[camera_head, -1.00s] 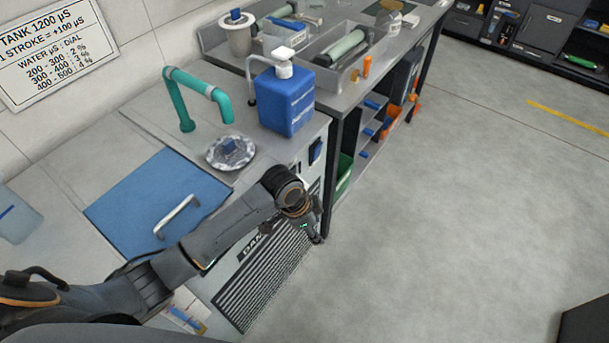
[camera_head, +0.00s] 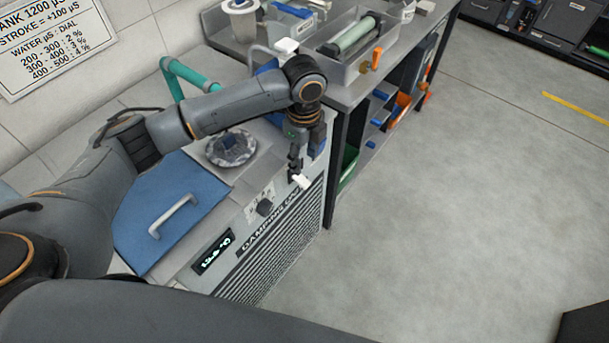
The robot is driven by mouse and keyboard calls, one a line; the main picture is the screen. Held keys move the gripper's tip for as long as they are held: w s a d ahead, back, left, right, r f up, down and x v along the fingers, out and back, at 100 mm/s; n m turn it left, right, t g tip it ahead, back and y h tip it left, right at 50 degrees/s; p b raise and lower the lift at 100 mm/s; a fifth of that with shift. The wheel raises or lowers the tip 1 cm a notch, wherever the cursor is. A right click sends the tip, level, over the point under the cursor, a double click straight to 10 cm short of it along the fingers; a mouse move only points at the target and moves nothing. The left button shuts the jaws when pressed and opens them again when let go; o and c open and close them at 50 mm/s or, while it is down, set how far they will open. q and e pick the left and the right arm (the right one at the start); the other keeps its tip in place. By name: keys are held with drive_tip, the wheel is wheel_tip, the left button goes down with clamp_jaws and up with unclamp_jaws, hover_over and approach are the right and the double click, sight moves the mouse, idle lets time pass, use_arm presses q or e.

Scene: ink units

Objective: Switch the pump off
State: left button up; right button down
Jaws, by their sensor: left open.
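The damping unit (camera_head: 285,240) has a front face with a grille, a lit display (camera_head: 213,252) and a dark dial knob (camera_head: 264,208). My left gripper (camera_head: 298,178) hangs pointing down in front of the upper right part of this face, to the right of the knob. It is open and I see nothing in it. The pale piece at its tip looks like a finger pad. A small blue patch (camera_head: 319,143) shows just right of the gripper at the panel's edge. The pump switch cannot be made out clearly; my gripper covers that area. My right gripper is not in view.
On the unit are a blue lid (camera_head: 160,228) with a handle, a round grey fitting (camera_head: 231,149) and a teal pipe (camera_head: 190,75). My left arm hides most of the blue jug. A bench (camera_head: 340,92) with a tray stands behind.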

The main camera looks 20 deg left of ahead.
sight(304, 182)
use_arm(q)
wheel_tip(304, 182, down, 9)
drive_tip(key=shift+r, duration=0.1)
idle(0.3)
